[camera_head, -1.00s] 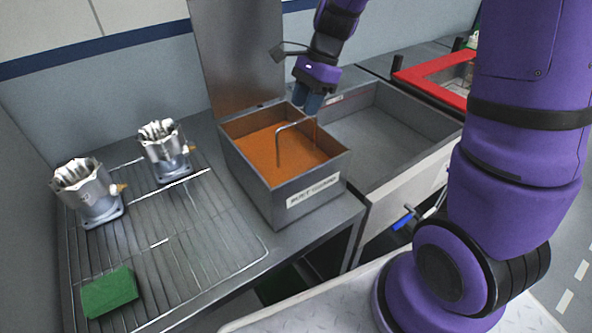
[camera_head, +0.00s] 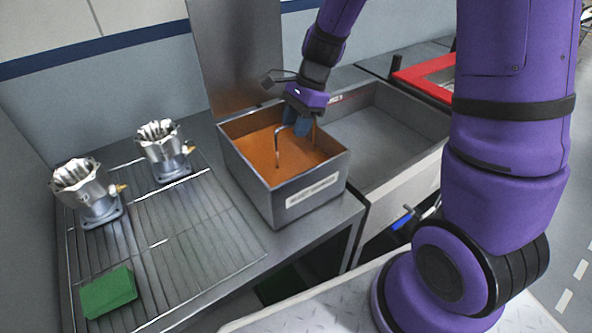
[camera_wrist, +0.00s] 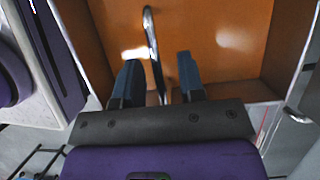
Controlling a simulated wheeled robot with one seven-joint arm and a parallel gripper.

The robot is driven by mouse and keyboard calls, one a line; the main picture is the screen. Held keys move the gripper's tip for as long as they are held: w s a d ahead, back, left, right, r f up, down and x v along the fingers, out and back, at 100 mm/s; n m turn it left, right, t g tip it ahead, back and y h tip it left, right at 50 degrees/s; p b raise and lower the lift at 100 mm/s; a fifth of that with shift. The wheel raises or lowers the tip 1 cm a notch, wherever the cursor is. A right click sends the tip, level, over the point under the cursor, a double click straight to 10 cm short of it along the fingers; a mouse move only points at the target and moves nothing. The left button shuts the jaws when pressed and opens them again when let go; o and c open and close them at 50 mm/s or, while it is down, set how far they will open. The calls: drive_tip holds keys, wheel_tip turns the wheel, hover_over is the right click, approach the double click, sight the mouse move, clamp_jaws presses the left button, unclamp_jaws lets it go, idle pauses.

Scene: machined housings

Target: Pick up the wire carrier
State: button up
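The wire carrier shows as a bent metal rod handle (camera_head: 277,150) standing up out of the orange-brown liquid in the grey box (camera_head: 318,188). Its lower part is hidden by the liquid. My gripper (camera_head: 297,127) is over the box at the handle's top bar. In the wrist view the handle (camera_wrist: 152,45) runs between the two blue fingers of my gripper (camera_wrist: 158,80), with a gap visible on both sides. The fingers are apart and not closed on the rod.
A raised lid (camera_head: 240,60) stands behind the box. An empty grey basin (camera_head: 385,140) lies to its right, with a red frame (camera_head: 425,78) beyond. Two metal housings (camera_head: 88,190) (camera_head: 163,150) and a green block (camera_head: 109,292) are on the wire rack (camera_head: 190,240) at left.

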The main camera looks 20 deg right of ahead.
drive_tip(key=shift+f, duration=0.25)
idle(0.3)
clamp_jaws()
